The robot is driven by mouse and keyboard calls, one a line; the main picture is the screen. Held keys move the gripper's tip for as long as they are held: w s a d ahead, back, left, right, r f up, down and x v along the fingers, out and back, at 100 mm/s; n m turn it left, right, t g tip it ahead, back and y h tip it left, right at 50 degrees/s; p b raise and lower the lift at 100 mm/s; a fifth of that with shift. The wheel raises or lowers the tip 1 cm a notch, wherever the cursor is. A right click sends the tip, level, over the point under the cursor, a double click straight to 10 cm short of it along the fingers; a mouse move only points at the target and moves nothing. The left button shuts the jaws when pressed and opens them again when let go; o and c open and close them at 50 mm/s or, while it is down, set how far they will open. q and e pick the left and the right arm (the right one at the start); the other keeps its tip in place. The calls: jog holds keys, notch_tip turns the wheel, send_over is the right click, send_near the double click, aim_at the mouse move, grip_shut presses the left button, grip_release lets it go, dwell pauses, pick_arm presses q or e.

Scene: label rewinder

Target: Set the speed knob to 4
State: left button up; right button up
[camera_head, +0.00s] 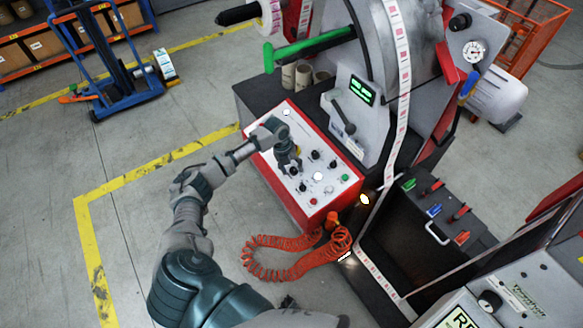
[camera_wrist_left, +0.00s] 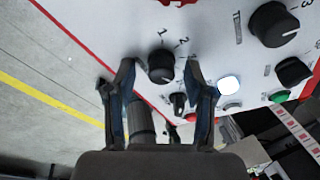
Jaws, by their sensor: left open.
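The white control panel (camera_head: 275,160) in a red housing carries several black knobs and coloured buttons. My left gripper (camera_head: 287,162) is over its middle, pointing down, with its fingers apart. In the left wrist view, a small black knob (camera_wrist_left: 162,66) with marks 1 and 2 appears between the fingers of the open left gripper (camera_wrist_left: 158,82). I cannot tell whether they touch it. A larger black knob (camera_wrist_left: 275,24) with a 3 beside it is to the upper right, clear of the fingers. Which knob is for speed is not readable. My right gripper is not in view.
A lit white button (camera_wrist_left: 229,85) and a green button (camera_wrist_left: 279,96) lie right of the fingers.

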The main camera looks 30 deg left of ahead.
pick_arm(q)
jog(key=v, duration=1.1)
jog(key=shift+r, duration=0.4)
jog(key=shift+s+f, duration=0.1)
